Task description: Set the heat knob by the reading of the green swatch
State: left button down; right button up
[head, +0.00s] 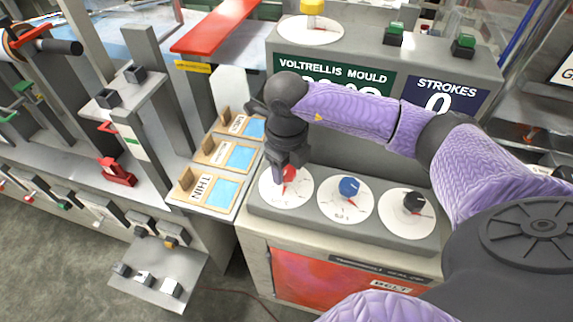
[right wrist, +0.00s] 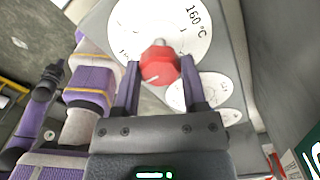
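The heat knob is red (head: 290,172), on a white dial (head: 272,192) at the left of a row of three. In the right wrist view the red knob (right wrist: 160,65) has a pale mark, and its dial (right wrist: 125,22) reads 160 °C at one edge. My right gripper (head: 284,168) comes down over this knob. The right wrist view shows its fingers (right wrist: 160,82) on both sides of the knob, seemingly touching it. No clearly green swatch shows. Three wooden cards with light blue panels (head: 226,191) lie left of the dials; the nearest is labelled THIN. My left gripper is not in view.
A blue knob (head: 349,187) and a black knob (head: 413,202) sit on dials to the right. Behind them, panels read VOLTRELLIS MOULD (head: 335,75) and STROKES 0 (head: 446,94). A red bar (head: 215,27) lies behind the cards. My right arm hides part of the console.

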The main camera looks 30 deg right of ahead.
grip_shut()
jog(key=n+b, duration=0.1)
jog(key=n, duration=0.2)
jog(key=shift+n, duration=0.4)
jog(key=n+b, duration=0.1)
jog(key=n, duration=0.2)
jog(key=shift+n, duration=0.4)
jog(key=n+b, duration=0.1)
jog(key=n, duration=0.1)
jog(key=shift+n, duration=1)
